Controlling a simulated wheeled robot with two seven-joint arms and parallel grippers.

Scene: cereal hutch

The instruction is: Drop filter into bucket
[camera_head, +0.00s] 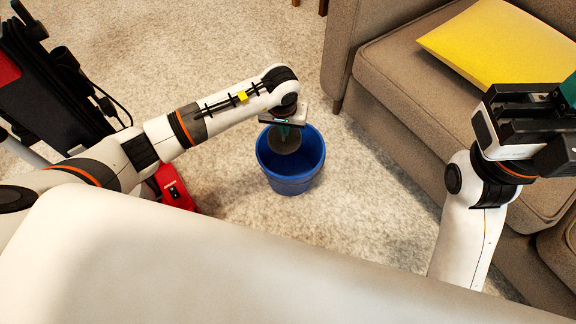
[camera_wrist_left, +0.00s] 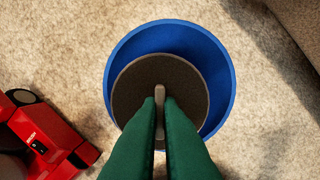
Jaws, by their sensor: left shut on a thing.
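The filter is a round, dark grey-brown disc (camera_wrist_left: 135,88) with a pale upright tab in its middle. It also shows in the head view (camera_head: 284,146). My left gripper (camera_wrist_left: 160,104), with green fingers, is shut on that tab; it also shows in the head view (camera_head: 285,128). The filter hangs over the mouth of the blue bucket (camera_head: 290,185), whose rim (camera_wrist_left: 222,62) shows around it in the wrist view. I cannot tell whether it is above or inside the rim. My right gripper (camera_head: 566,92) is at the right edge, partly cut off.
A red machine (camera_wrist_left: 42,140) stands on the carpet left of the bucket; it shows in the head view too (camera_head: 174,187). A brown sofa (camera_head: 400,80) with a yellow cushion (camera_head: 495,42) is on the right.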

